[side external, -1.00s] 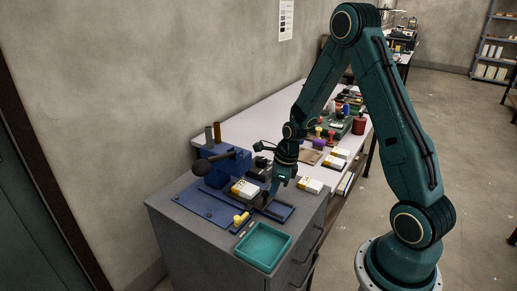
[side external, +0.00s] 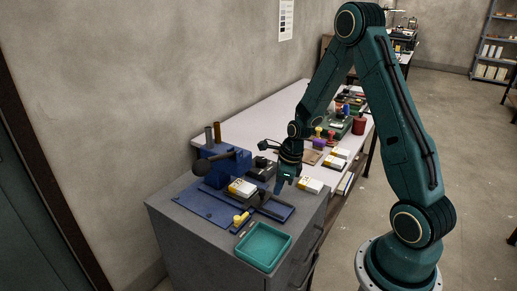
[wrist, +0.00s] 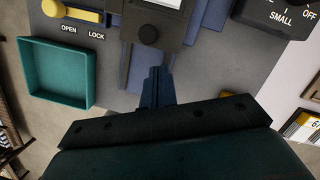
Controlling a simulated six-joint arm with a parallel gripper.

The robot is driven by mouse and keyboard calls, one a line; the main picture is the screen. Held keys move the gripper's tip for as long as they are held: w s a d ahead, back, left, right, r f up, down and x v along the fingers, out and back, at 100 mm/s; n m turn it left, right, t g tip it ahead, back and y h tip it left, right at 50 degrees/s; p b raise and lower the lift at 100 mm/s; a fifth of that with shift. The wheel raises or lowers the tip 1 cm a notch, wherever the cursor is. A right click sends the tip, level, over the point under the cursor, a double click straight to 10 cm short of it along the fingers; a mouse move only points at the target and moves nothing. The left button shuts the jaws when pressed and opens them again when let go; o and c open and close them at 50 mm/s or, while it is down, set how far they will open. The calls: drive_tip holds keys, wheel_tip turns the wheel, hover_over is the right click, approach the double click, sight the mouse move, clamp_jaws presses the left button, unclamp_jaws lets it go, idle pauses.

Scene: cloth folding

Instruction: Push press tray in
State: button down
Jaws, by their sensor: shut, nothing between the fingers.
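The blue press (side external: 222,165) stands on the grey cabinet, with a dark lever at its side. A blue rail (side external: 278,210) runs out from it to the right; it also shows in the wrist view (wrist: 136,72). The dark press tray (wrist: 153,19) with a round knob (wrist: 148,35) sits on the rail, a white piece at its top edge. My gripper (side external: 279,191) points down at the rail's outer end. In the wrist view my gripper (wrist: 155,72) is shut and empty, just outside the knob; contact is not clear.
A yellow handle (side external: 241,218) beside OPEN and LOCK lettering lies near the rail. A teal tray (side external: 247,259) stands at the cabinet's front. White-and-yellow boxes (side external: 311,186) stand near the gripper. A white table (side external: 262,112) with coloured items is behind.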

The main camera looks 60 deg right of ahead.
drive_tip(key=shift+s+d, duration=0.4)
drive_tip(key=shift+s, duration=0.35)
drive_tip(key=v, duration=1)
drive_tip(key=s+a+r+n+t+h, duration=0.1)
drive_tip(key=s+a+r+n, duration=0.3)
drive_tip(key=a+r+n, duration=0.85)
drive_tip(key=s+a+r+n+t, duration=0.1)
drive_tip(key=s+a+r+n, duration=0.1)
drive_tip(key=s+n, duration=0.3)
drive_tip(key=s+a+r+n+t, duration=0.1)
drive_tip(key=s+n, duration=0.5)
drive_tip(key=n, duration=0.7)
drive_tip(key=shift+s+a+r, duration=0.15)
drive_tip(key=shift+a+r, duration=0.3)
drive_tip(key=shift+r, duration=0.25)
drive_tip(key=c, duration=2.1)
unclamp_jaws()
